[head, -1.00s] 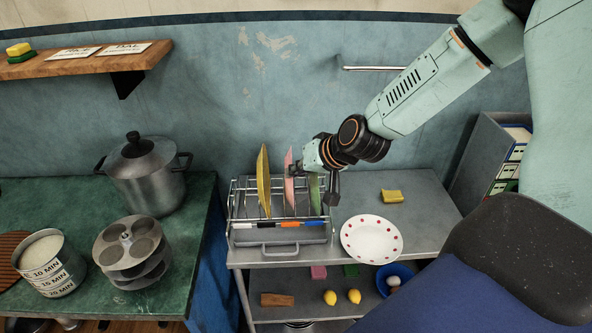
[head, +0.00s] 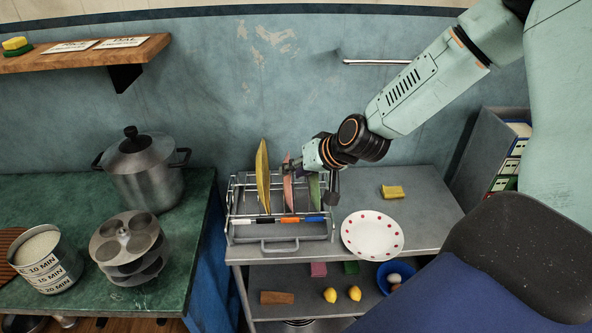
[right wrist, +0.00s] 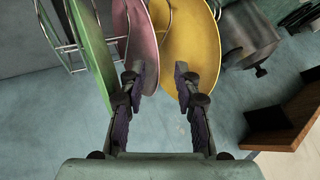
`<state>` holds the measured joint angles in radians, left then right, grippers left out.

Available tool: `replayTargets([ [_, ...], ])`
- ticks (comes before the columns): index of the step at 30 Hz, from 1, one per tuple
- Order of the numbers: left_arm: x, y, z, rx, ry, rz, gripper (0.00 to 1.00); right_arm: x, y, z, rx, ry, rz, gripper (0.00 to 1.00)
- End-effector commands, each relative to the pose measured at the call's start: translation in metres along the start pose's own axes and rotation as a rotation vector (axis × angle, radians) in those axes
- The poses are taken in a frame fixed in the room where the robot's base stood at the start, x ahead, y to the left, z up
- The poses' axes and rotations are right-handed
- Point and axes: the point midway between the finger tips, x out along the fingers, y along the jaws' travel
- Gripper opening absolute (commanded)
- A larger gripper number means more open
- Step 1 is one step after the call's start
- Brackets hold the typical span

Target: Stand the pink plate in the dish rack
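The pink plate (head: 288,190) stands on edge in the wire dish rack (head: 280,239), between a yellow plate (head: 263,180) on its left and a green plate (head: 314,190) on its right. It leans slightly. My right gripper (head: 293,168) is at its upper edge. In the right wrist view, my right gripper's fingers (right wrist: 161,82) are spread apart. The pink plate's rim (right wrist: 146,45) shows in the gap beside the left finger, and the yellow plate (right wrist: 190,45) lies behind the right finger. I see no contact clearly. My left gripper is out of view.
A white plate with red dots (head: 371,235) lies on the grey cart top right of the rack, near a yellow sponge (head: 392,192). A lidded pot (head: 146,175) stands on the green counter at left. The wall is close behind the rack.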

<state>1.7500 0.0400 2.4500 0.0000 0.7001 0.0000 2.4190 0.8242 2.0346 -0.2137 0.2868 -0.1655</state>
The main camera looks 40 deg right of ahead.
Motion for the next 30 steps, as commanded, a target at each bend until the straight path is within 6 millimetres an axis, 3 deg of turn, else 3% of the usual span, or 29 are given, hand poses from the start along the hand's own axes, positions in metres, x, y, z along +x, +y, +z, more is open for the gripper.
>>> replayTargets([
  [11, 0.000, 0.000, 0.000, 0.000, 0.000, 0.000, 0.40, -0.003, -0.002, -0.003, 0.002, 0.001, 0.001, 0.32],
  [30, 0.000, 0.000, 0.000, 0.000, 0.000, 0.000, 0.40, -0.033, -0.019, -0.027, 0.002, 0.003, 0.001, 0.32],
])
